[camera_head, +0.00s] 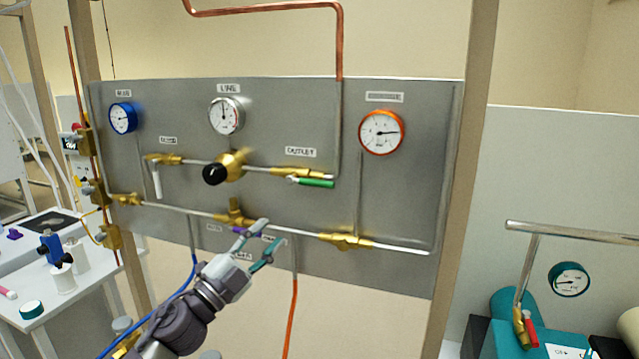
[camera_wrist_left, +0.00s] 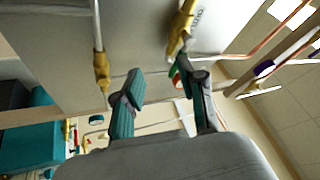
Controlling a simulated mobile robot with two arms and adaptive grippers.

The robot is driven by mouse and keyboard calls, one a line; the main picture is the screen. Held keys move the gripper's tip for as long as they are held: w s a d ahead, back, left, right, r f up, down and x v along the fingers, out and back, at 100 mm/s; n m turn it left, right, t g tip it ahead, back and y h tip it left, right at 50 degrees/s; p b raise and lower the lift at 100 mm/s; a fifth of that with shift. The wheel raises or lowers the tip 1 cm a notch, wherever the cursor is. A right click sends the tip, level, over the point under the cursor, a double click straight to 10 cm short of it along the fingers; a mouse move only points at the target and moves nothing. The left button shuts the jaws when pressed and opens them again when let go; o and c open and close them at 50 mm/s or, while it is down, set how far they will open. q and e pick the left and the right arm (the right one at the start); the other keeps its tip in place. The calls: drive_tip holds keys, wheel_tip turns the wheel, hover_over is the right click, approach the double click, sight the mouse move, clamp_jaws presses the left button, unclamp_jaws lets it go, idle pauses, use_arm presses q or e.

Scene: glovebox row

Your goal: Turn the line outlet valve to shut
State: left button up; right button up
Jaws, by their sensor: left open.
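The line outlet valve (camera_head: 297,175) is a brass valve on the grey panel under the OUTLET label. Its green handle (camera_head: 315,183) lies nearly level, roughly along the pipe. My left gripper (camera_head: 268,241) is open and empty, in front of the panel's lower part, below and left of the green handle and apart from it in the head view. In the left wrist view the two fingers (camera_wrist_left: 160,82) are spread. A brass valve body (camera_wrist_left: 181,28) and a bit of green handle (camera_wrist_left: 175,73) show beyond the right-hand finger, which partly hides the handle. My right gripper is not in view.
A black-knobbed regulator (camera_head: 222,168) and a white-handled valve (camera_head: 156,178) sit left on the panel. Gauges (camera_head: 381,132) are above. A lower brass pipe tee (camera_head: 235,213) is just above my gripper. Blue and orange hoses (camera_head: 291,310) hang below. A teal cylinder (camera_head: 510,305) stands right.

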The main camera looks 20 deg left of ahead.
sight(313, 184)
use_arm(q)
wheel_tip(313, 184, up, 7)
drive_tip(key=a+m+g+h, duration=0.2)
drive_tip(key=m+g+h, duration=0.5)
drive_tip(key=m, duration=0.5)
drive_tip(key=shift+g+y, duration=0.3)
drive_tip(key=shift+y, duration=0.3)
drive_tip(key=p+x, duration=0.5)
drive_tip(key=x, duration=0.7)
drive_tip(key=shift+w+d+r, duration=0.1)
drive_tip(key=shift+d, duration=0.1)
drive_tip(key=shift+w+d+n, duration=0.3)
drive_tip(key=shift+w+d, duration=0.05)
drive_tip(key=shift+d, duration=0.1)
clamp_jaws()
